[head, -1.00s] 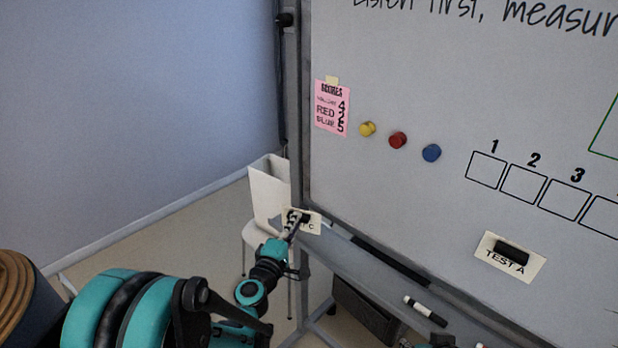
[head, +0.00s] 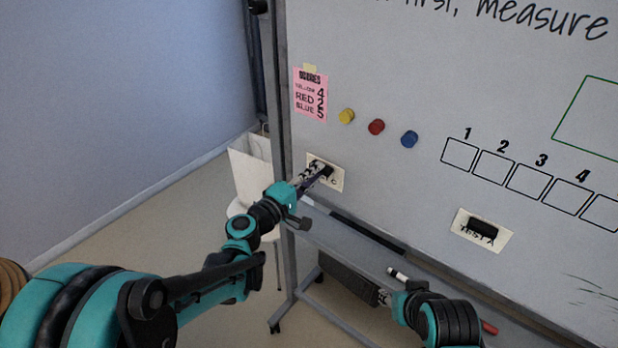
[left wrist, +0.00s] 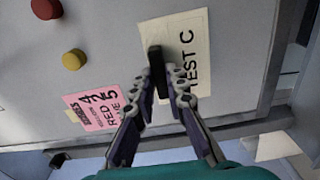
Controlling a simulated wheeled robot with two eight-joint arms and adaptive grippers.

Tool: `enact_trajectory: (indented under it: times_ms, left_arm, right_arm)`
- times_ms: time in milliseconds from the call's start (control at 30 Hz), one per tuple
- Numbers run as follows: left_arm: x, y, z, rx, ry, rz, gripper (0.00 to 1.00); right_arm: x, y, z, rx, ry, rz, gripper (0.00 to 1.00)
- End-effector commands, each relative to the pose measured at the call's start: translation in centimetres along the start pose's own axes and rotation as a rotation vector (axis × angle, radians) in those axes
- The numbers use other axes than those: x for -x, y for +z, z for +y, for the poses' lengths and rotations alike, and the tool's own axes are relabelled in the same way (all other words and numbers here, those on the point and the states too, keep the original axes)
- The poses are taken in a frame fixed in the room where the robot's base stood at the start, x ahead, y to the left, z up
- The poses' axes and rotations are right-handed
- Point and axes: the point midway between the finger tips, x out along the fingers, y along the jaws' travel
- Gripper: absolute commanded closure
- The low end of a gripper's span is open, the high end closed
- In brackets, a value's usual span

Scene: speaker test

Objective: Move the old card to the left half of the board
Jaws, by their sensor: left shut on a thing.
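A cream card lettered TEST C (left wrist: 188,70) has a black bar handle (left wrist: 158,72) on it. My left gripper (head: 318,175) is shut on that handle, and the fingers partly cover the card in the head view. The card is at the lower left of the whiteboard (head: 400,60), below the pink score note (head: 311,95). It looks flat to the board; I cannot tell if it touches. A second card, TEST A (head: 482,231), with a black handle, is on the board further right. My right gripper (head: 390,298) is low by the tray, its fingers unclear.
Yellow (head: 347,116), red (head: 376,127) and blue (head: 409,139) round magnets sit right of the note. Numbered boxes (head: 526,182) run further right. The tray (head: 350,236) below the board holds a marker (head: 397,274).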

Motion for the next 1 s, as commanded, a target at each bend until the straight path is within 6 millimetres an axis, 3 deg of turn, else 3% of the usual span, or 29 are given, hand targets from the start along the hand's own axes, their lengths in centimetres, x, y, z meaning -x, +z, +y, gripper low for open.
enact_trajectory:
  times_ms: [500, 1000]
  left_arm:
    - [-3.7, 0.0, 0.0, 0.000, 0.000, 0.000, 1.00]
    - [-4.0, 0.0, 0.0, 0.000, 0.000, 0.001, 1.00]
  right_arm:
    - [-0.3, 0.2, 0.0, 0.000, 0.000, 0.000, 0.60]
    - [-0.3, 0.2, 0.0, 0.000, 0.000, 0.000, 0.60]
